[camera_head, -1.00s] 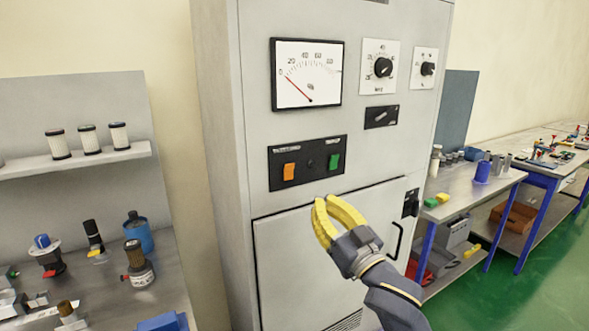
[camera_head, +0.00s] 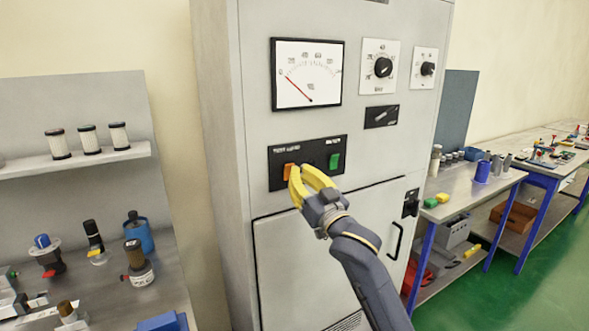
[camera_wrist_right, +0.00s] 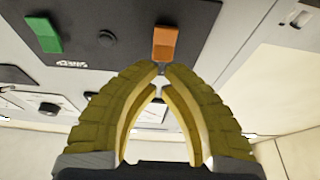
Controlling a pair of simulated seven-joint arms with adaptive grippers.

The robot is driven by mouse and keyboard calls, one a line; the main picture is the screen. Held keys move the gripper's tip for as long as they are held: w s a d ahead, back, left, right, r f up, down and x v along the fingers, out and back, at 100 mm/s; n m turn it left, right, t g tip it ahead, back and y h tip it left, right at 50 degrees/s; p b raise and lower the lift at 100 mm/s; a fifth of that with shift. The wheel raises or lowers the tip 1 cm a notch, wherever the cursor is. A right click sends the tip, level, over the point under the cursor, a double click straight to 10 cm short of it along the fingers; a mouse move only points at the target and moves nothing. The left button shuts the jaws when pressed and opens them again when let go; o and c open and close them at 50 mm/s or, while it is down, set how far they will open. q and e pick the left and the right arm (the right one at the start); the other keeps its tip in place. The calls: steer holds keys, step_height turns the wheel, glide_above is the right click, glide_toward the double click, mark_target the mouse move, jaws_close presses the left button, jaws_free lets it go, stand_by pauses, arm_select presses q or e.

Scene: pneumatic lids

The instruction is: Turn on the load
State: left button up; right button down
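A grey cabinet (camera_head: 218,150) carries a black switch panel (camera_head: 277,183) with an orange rocker switch (camera_head: 288,172) at left and a green rocker switch (camera_head: 335,161) at right. My right gripper (camera_head: 299,168) has yellow fingers and is at the orange switch, covering part of it in the head view. In the right wrist view, the fingertips (camera_wrist_right: 162,68) are nearly together with nothing between them, just short of the orange switch (camera_wrist_right: 166,43). Contact cannot be told. The green switch (camera_wrist_right: 44,35) stands clear of the fingers. My left gripper is not in view.
Above the panel are a meter (camera_head: 307,74) with its red needle at the left end, two knobs (camera_head: 383,67) (camera_head: 428,69) and a small black rotary switch (camera_head: 381,117). A door handle (camera_head: 398,241) is below. Workbenches with parts stand on both sides.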

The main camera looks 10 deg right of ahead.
mark_target(288, 159)
steer(key=shift+x, duration=1.45)
steer(key=shift+w+a+r, duration=0.15)
steer(key=shift+w+r, duration=0.05)
steer(key=shift+w, duration=0.2)
steer(key=shift+s, duration=0.5)
steer(key=s+d, duration=0.4)
steer(key=s, duration=0.8)
steer(key=shift+d, duration=0.3)
steer(key=shift+s+f, duration=0.1)
steer(key=shift+s, duration=0.05)
